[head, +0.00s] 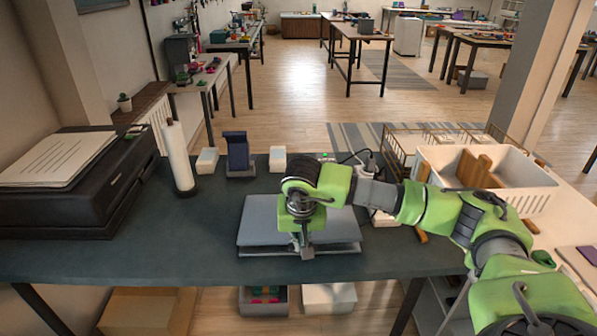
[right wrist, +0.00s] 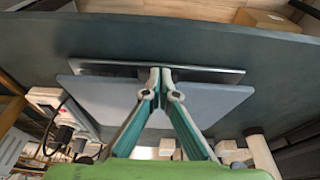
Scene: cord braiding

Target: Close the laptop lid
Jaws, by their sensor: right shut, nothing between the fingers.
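The grey laptop lies on the dark table. Its lid (head: 260,222) is folded low over the base, and a strip of the base (head: 345,249) shows along the front edge. In the right wrist view the lid (right wrist: 100,95) covers most of the base, whose dark front edge (right wrist: 215,74) sticks out past it. I cannot tell how wide the gap between them is. My right gripper (head: 307,251) is shut and empty, pointing down at the middle of the lid's front edge; its fingertips (right wrist: 160,73) show there too. My left gripper is not in view.
A black printer-like case (head: 60,205) with papers stands at the left, beside a white roll (head: 179,158). A blue phone stand (head: 238,155) and small white blocks stand behind the laptop. A white crate (head: 520,195) is at the right. The table's front left is clear.

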